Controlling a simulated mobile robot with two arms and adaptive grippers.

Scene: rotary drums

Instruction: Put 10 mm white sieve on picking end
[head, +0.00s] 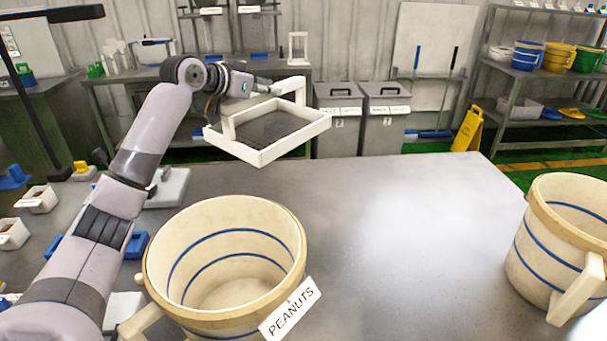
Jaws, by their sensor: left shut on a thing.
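A white square sieve (309,132) with a dark mesh and a raised white handle frame is held in the air above the far part of the table, tilted a little. My left gripper (268,90) is shut on the upper part of its handle. The fingertips are small and partly merge with the handle. The mesh size cannot be read. No part marked as a picking end can be made out. My right gripper is not in view.
A cream drum (232,282) labelled PEANUTS stands at the front of the grey table (400,230). A second cream drum (543,262) stands at the right. The table between them is clear. Grey bins (385,125) and a yellow floor sign (467,129) stand behind.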

